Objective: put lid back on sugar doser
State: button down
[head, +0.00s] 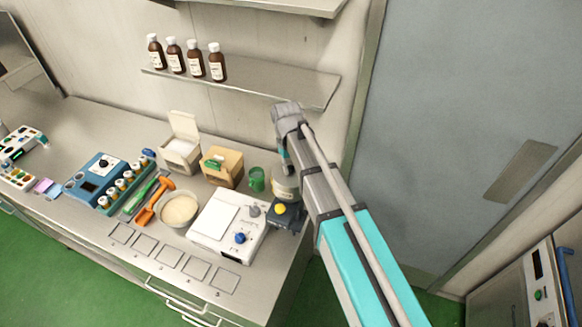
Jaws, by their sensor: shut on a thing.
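The sugar doser (284,187) stands at the right end of the bench, a pale round container above a dark base with a yellow knob. My arm comes in from the lower right and passes close in front of it. My gripper (287,162) points down just above the doser's top, mostly hidden by my own arm links. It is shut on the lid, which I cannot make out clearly. Whether the lid touches the doser's rim cannot be told from here.
A white scale (228,222), a green cup (257,179) and a cardboard box (222,167) crowd the doser's left. A bowl of pale powder (179,209) stands farther left. A shelf with brown bottles (217,63) hangs above. A grey door (465,120) is at right.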

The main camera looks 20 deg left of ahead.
dwell(0.3)
jog(key=shift+c, duration=2.2)
grip_release()
jog(key=o, duration=0.4)
jog(key=shift+o, duration=0.2)
jog(key=shift+r, duration=0.2)
jog(key=shift+r+p, duration=3.35)
jog(key=shift+p, duration=0.2)
